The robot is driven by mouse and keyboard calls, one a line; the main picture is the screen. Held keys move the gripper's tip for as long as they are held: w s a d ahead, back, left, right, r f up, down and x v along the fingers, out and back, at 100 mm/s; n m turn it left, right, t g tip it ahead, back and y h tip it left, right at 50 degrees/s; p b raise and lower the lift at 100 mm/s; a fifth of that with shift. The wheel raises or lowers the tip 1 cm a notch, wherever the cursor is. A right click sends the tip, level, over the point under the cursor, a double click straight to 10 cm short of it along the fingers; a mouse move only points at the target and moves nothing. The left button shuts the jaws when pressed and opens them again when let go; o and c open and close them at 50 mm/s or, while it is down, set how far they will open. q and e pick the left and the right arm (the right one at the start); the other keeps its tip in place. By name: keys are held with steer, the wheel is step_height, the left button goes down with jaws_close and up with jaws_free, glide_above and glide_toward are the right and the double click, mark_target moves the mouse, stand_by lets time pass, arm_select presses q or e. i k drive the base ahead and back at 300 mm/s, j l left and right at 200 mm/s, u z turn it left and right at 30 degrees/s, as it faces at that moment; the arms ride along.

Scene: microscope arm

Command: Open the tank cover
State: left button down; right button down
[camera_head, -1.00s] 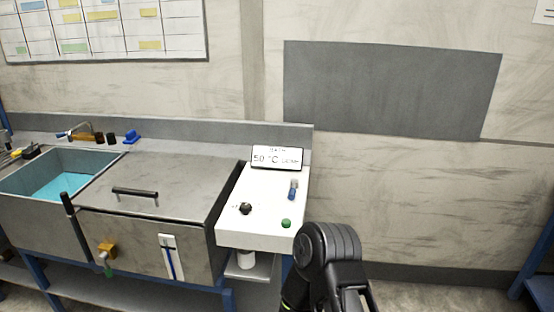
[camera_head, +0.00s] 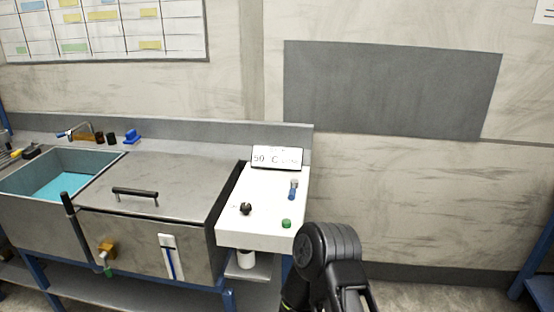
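The tank cover (camera_head: 168,178) is a flat grey metal lid lying shut on the metal tank (camera_head: 140,240), left of the middle. A black bar handle (camera_head: 135,192) sits on the cover near its front edge. The tank's front has a brass tap with a green end (camera_head: 107,251) and a white level gauge with a blue line (camera_head: 170,256). A black arm link of mine shows at the bottom, right of the tank. Neither gripper shows in the view.
A white control panel (camera_head: 262,219) with a display (camera_head: 277,158), a black knob (camera_head: 245,208) and a green button (camera_head: 286,223) adjoins the tank on the right. An open basin with blue liquid (camera_head: 62,186) lies to the left. A black upright rod (camera_head: 70,213) stands at the tank's front-left corner.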

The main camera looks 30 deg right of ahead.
mark_target(182, 187)
steer(key=i+j+z, duration=0.4)
steer(key=i, duration=0.15)
steer(key=i+j+z, duration=0.4)
steer(key=i+j, duration=0.05)
steer(key=i, duration=0.05)
